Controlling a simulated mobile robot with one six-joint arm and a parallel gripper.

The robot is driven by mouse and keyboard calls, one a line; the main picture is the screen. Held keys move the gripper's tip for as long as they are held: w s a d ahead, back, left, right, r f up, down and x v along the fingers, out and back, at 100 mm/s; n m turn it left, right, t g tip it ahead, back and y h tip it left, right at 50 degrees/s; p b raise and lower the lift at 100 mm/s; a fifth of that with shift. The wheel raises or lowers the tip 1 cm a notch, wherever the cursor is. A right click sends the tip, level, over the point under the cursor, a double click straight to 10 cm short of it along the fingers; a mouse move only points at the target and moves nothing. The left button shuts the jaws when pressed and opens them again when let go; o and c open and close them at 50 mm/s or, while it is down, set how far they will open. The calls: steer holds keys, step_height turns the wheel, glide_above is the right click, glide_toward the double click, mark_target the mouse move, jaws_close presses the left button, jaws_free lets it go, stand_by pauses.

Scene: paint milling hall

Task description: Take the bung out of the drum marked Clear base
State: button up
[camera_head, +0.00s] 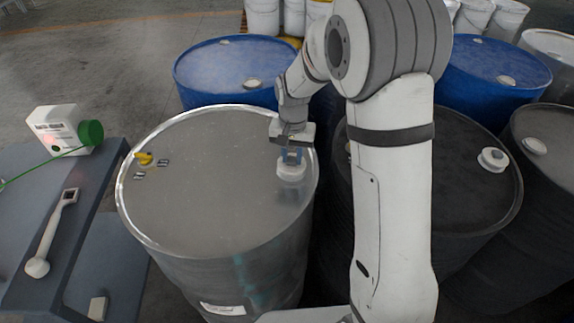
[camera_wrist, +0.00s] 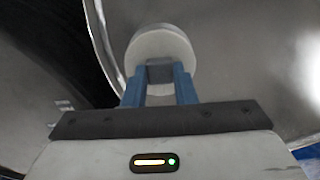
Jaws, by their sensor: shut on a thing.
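A bare silver steel drum (camera_head: 200,200) stands in the middle of the head view. Its side label (camera_head: 222,309) is too small to read, so I cannot tell if it says Clear base. A round white bung (camera_head: 291,171) is at the right side of its lid, near the rim. My gripper (camera_head: 291,157) points down over it, its blue fingers shut on the bung's raised grip. In the wrist view the bung (camera_wrist: 162,45) shows beyond the fingers (camera_wrist: 160,80). I cannot tell whether the bung is seated or slightly raised.
A yellow object (camera_head: 144,158) and small dark pieces lie on the lid's left. Blue drums (camera_head: 225,62) and dark drums (camera_head: 460,180) crowd behind and right.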

mark_target(292, 159)
steer(key=n, duration=0.4)
steer(key=shift+n, duration=0.3)
steer(key=n, duration=0.4)
steer(key=shift+r+p, duration=0.9)
steer(key=shift+r, duration=0.6)
steer(key=shift+r+p, duration=1.7)
steer(key=shift+r, duration=0.85)
